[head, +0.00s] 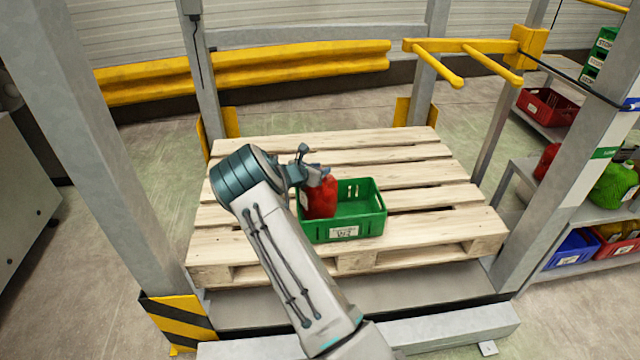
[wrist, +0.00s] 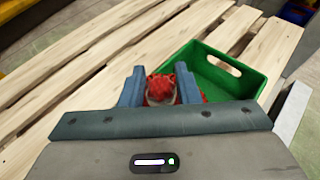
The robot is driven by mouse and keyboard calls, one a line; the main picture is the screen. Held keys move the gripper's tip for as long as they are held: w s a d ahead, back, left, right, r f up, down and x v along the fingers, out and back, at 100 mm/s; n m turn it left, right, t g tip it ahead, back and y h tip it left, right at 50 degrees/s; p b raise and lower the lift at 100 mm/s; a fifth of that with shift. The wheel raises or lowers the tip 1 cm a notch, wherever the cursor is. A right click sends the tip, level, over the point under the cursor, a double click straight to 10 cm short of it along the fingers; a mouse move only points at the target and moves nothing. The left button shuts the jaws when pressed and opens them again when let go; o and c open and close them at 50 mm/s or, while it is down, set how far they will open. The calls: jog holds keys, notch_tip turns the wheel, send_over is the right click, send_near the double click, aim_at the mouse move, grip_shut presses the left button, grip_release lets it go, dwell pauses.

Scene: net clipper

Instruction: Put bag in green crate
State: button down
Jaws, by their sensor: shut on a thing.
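A red bag (head: 321,198) hangs from my gripper (head: 316,172) at the left side of the green crate (head: 365,224). In the wrist view the two blue fingers of my gripper (wrist: 160,86) are shut on the top of the red bag (wrist: 161,90). The bag overlaps the crate's left part in the head view. I cannot tell whether its bottom touches the crate floor. The green crate (wrist: 238,84) shows to the right of the fingers in the wrist view, and its visible floor is bare.
The crate stands on a wooden pallet (head: 410,170) between grey posts (head: 110,130). A yellow barrier (head: 300,62) runs behind it. Shelves at the right hold a red crate (head: 548,106), a blue crate (head: 572,250) and a green bag (head: 613,186). Much of the pallet is clear.

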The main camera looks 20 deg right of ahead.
aim_at(320, 191)
jog(key=shift+f+b, duration=0.3)
jog(key=shift+f, duration=2.15)
jog(key=c, duration=1.1)
grip_release()
jog(key=shift+f, duration=0.1)
